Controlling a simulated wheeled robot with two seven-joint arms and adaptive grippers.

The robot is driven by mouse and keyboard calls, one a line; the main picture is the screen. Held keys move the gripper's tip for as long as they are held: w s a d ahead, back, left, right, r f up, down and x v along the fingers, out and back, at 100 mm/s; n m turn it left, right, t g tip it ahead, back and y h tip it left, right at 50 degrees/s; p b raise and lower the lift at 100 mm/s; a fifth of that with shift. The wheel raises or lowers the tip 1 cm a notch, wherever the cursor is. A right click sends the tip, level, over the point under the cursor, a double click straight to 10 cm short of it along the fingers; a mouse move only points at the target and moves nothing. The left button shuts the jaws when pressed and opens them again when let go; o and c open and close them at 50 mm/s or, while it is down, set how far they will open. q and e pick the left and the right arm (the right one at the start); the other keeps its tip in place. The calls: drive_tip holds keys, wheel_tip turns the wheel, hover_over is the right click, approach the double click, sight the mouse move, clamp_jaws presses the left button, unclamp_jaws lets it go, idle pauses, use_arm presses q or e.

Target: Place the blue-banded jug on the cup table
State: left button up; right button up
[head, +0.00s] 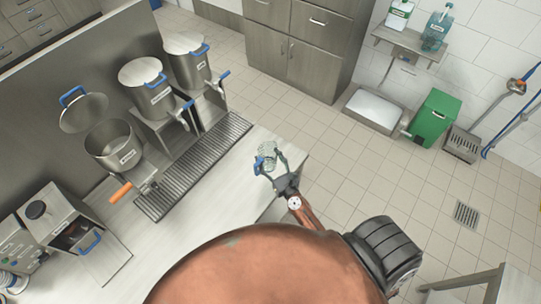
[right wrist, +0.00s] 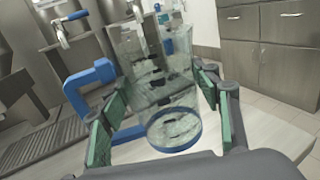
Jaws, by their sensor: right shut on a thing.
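The blue-banded jug (head: 268,150) is clear, with a blue handle and a blue ring at one end. It shows at the counter's right end in the head view. In the right wrist view the jug (right wrist: 158,85) stands between the finger pads, with its handle to the left. My right gripper (head: 273,167) is shut on the jug; its green pads are on both sides of it in the right wrist view (right wrist: 160,110). I cannot tell whether the jug touches the counter. My left gripper is not in view. Part of a table (head: 468,285) shows at the lower right; I cannot tell whether it is the cup table.
The steel counter (head: 205,215) carries several metal dispensers with taps (head: 148,88) and a ribbed drip tray (head: 190,168). A coffee machine (head: 65,225) stands at its left. Cabinets (head: 305,40) and a green bin (head: 433,115) stand at the back. Open tiled floor (head: 365,180) lies right of the counter.

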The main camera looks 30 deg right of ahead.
drive_tip(key=w+d+f+b, duration=0.2)
drive_tip(key=f+b, duration=0.1)
drive_tip(key=f, duration=0.1)
drive_tip(key=w+d+f+b, duration=0.2)
drive_tip(key=w+f+b, duration=0.1)
drive_tip(key=b, duration=0.1)
drive_tip(key=w+d+f+b, duration=0.2)
drive_tip(key=w+f+b, duration=0.1)
drive_tip(key=f+b, duration=0.1)
drive_tip(key=shift+w+f, duration=0.1)
drive_tip(key=shift+f, duration=0.2)
drive_tip(key=shift+r, duration=0.2)
drive_tip(key=shift+f, duration=0.15)
drive_tip(key=o, duration=1.1)
drive_tip(key=shift+f, duration=0.1)
drive_tip(key=o, duration=0.5)
